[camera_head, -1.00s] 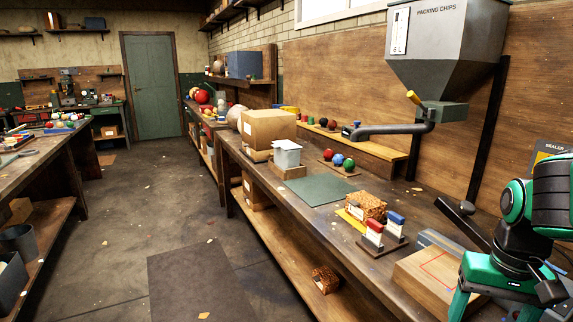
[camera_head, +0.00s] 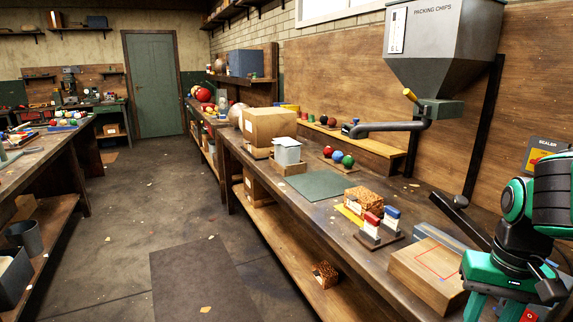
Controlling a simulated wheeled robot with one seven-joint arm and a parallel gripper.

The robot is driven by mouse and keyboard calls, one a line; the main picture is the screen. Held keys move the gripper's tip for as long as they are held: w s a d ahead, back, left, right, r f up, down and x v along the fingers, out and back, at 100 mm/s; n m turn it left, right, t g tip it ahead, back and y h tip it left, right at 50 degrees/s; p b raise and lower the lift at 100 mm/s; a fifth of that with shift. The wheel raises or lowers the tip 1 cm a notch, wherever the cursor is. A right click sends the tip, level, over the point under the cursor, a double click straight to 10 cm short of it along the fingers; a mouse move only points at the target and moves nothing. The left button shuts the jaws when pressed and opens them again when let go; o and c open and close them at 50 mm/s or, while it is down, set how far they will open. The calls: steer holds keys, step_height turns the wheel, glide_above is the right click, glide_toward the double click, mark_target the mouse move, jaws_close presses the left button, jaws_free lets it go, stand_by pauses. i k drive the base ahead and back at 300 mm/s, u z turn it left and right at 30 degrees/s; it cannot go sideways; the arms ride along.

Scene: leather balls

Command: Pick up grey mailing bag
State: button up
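I cannot pick out a grey mailing bag with certainty. A flat grey-blue item (camera_head: 449,240) lies on the bench behind a wooden block with a red outline on its top, and it is partly hidden by that block. My gripper is at the lower right, at the end of my green and black arm. Its green parts run down out of the picture, so the fingertips and anything between them are not clear.
The long bench holds the wooden block (camera_head: 425,272), red and blue stamps (camera_head: 380,228), a brown patterned box (camera_head: 364,200), a green mat (camera_head: 311,186), coloured balls (camera_head: 337,156) and a cardboard box (camera_head: 268,128). A packing chips hopper (camera_head: 445,50) overhangs it.

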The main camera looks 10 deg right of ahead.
mark_target(290, 155)
steer(key=k, duration=0.45)
steer(key=u, duration=0.4)
steer(key=i, duration=1)
steer(key=u, duration=0.35)
steer(key=i, duration=2.05)
steer(key=z, duration=0.35)
